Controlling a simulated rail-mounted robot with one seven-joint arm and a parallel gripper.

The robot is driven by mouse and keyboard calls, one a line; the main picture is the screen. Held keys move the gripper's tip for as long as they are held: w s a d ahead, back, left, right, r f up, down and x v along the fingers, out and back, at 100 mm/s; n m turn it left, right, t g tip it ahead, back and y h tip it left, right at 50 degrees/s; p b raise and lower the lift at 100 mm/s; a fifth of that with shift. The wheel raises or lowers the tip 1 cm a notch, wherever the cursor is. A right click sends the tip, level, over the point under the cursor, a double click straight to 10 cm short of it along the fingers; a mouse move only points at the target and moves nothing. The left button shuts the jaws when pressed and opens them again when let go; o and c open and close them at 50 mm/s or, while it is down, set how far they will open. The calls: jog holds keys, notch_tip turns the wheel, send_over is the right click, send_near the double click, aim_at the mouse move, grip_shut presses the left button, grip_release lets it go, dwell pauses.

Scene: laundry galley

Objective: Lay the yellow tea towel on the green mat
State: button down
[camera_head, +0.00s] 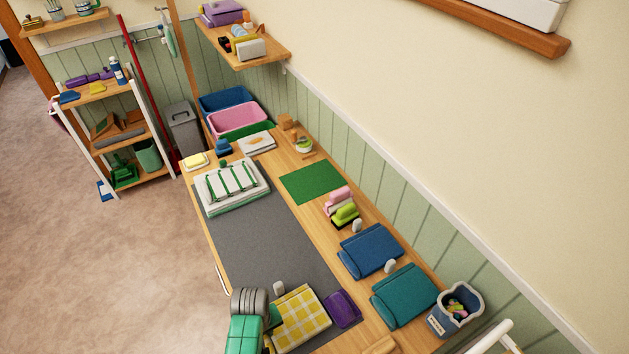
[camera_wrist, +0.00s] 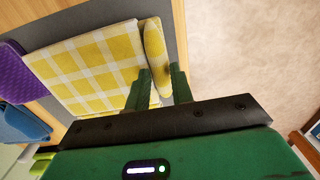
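The yellow-and-white checked tea towel (camera_head: 303,312) lies folded on the grey mat, at its near end. The wrist view shows the towel (camera_wrist: 90,65) with a rolled yellow edge (camera_wrist: 152,45) on its right side. My gripper (camera_head: 274,318) is at the towel's left edge in the head view. In the wrist view my gripper's two green fingers (camera_wrist: 161,85) stand on either side of the rolled edge. Whether they press on it I cannot tell. The green mat (camera_head: 311,181) lies flat and bare farther along the counter, near the wall.
The grey mat (camera_head: 250,240) has a clear middle; a striped white-green towel (camera_head: 232,188) lies at its far end. A purple cloth (camera_head: 342,309) is beside the yellow towel. Blue (camera_head: 370,250) and teal (camera_head: 405,294) folded cloths lie along the wall side. Pink and lime items (camera_head: 342,206) stand by the green mat.

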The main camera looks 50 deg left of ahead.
jog(key=shift+r+p, duration=3.35)
jog(key=shift+f, duration=0.1)
